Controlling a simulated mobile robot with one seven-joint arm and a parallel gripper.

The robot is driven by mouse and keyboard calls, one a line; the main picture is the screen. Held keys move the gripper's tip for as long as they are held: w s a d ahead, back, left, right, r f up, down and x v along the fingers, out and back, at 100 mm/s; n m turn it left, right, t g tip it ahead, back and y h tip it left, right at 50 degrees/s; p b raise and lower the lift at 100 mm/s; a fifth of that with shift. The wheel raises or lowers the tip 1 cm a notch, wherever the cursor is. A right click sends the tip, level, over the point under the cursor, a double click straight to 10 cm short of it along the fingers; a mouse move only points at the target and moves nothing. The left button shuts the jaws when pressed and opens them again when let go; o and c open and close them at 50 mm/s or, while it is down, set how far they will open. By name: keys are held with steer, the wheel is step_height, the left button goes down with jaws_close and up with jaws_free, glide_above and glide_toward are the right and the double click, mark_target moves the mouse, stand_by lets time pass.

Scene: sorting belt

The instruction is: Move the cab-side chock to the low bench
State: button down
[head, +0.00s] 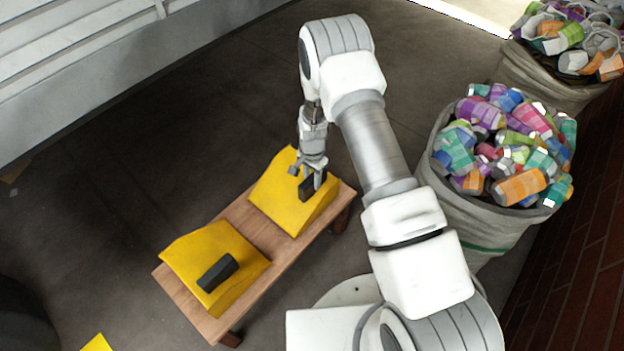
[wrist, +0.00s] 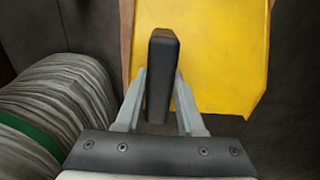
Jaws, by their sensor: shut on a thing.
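Two yellow wedge chocks with black handles are at the low wooden bench (head: 250,225). The far chock (head: 282,203) sits at the bench's far end, its handle (head: 306,188) upright between my fingers; the near chock (head: 215,252) lies on the near end. My gripper (head: 309,178) is shut on the far chock's handle. In the wrist view the black handle (wrist: 161,60) stands between the fingers, with the yellow face (wrist: 220,50) behind it. The far chock appears to rest on the bench, but its underside is hidden. I cannot tell which chock was cab-side.
Sacks full of crushed cans stand to the right, one close by (head: 478,218) and one behind (head: 540,80). A dark rounded object (head: 30,315) and a yellow patch (head: 97,344) are at the lower left. The floor left of the bench is mostly clear.

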steer(key=c, duration=0.5)
jaws_free()
steer(key=shift+f, duration=0.1)
steer(key=s+d+r+n+t+p, duration=0.1)
steer(key=s+d+r+n+p, duration=0.15)
steer(key=r, duration=1.75)
steer(key=s+d+r+n+t+p, duration=0.1)
steer(key=s+d+r+p, duration=0.15)
steer(key=r, duration=1.65)
steer(key=s+d+r+n+t, duration=0.1)
steer(key=s+r, duration=0.3)
steer(key=s, duration=0.3)
steer(key=s+d+r+n+t, duration=0.1)
steer(key=s+d+r+n, duration=0.1)
steer(key=s+r, duration=0.2)
steer(key=s+d+r+n+t, duration=0.1)
steer(key=s+r, duration=0.4)
steer(key=s, duration=0.5)
steer(key=shift+s+d+n+t+b, duration=0.2)
steer(key=shift+d+n+t+b, duration=0.15)
steer(key=shift+d+n, duration=0.35)
